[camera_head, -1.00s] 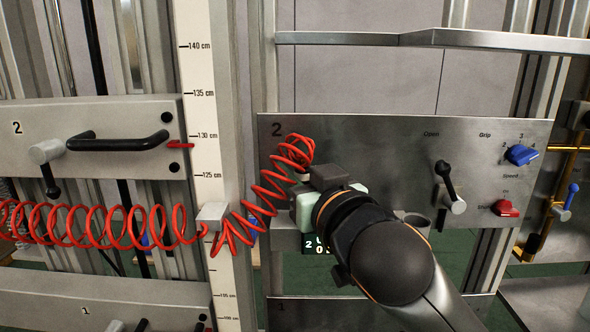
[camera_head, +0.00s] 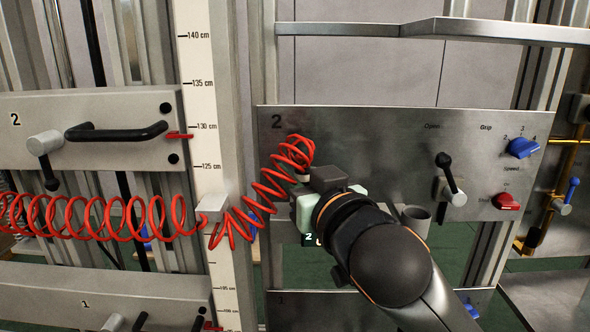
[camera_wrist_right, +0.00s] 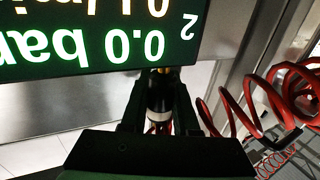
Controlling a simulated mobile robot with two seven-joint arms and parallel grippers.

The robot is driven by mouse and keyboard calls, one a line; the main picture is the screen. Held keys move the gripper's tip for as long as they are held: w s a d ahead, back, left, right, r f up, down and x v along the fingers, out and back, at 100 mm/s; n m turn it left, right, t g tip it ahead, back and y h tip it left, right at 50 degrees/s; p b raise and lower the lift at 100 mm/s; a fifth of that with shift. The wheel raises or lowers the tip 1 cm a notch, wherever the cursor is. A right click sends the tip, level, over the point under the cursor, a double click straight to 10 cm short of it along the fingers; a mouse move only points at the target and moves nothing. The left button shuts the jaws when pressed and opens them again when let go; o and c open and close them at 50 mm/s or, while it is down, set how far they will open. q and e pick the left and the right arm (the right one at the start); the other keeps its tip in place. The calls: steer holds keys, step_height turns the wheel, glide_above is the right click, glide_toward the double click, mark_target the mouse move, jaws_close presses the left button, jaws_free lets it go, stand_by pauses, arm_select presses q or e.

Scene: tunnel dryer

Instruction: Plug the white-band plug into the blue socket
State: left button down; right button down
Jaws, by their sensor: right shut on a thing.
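My right gripper (camera_head: 312,190) is in front of the lower left of the metal panel marked 2 in the head view. In the right wrist view, the right gripper (camera_wrist_right: 160,110) is shut on the white-band plug (camera_wrist_right: 158,118), a dark cylinder with a pale band. The plug's far end is close to the lower edge of the lit display (camera_wrist_right: 100,35). In the head view the gripper hides the plug, and a red coiled hose (camera_head: 280,190) runs up to the gripper. I cannot make out the blue socket. My left gripper is not in view.
The panel (camera_head: 380,150) carries a black-knobbed lever (camera_head: 448,180), a blue knob (camera_head: 524,148) and a red knob (camera_head: 507,202). A grey cup-like holder (camera_head: 415,218) is right of my gripper. A height scale (camera_head: 200,100) stands to the left. A metal shelf (camera_head: 400,38) crosses above.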

arm_select(q)
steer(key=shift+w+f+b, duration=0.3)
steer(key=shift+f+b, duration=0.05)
steer(key=shift+b, duration=0.15)
arm_select(e)
steer(key=shift+f, duration=0.9)
steer(key=c, duration=0.6)
jaws_free()
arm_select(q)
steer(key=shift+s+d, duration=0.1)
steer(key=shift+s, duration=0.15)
arm_select(e)
steer(key=shift+s, duration=0.1)
arm_select(q)
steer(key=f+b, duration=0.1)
steer(key=b, duration=0.1)
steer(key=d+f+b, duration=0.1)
steer(key=b, duration=0.1)
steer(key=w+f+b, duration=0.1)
steer(key=b, duration=0.1)
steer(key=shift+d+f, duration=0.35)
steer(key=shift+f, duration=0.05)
arm_select(e)
steer(key=v, duration=1.2)
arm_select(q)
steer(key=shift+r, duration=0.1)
arm_select(e)
steer(key=shift+s+r, duration=0.1)
steer(key=shift+s, duration=0.1)
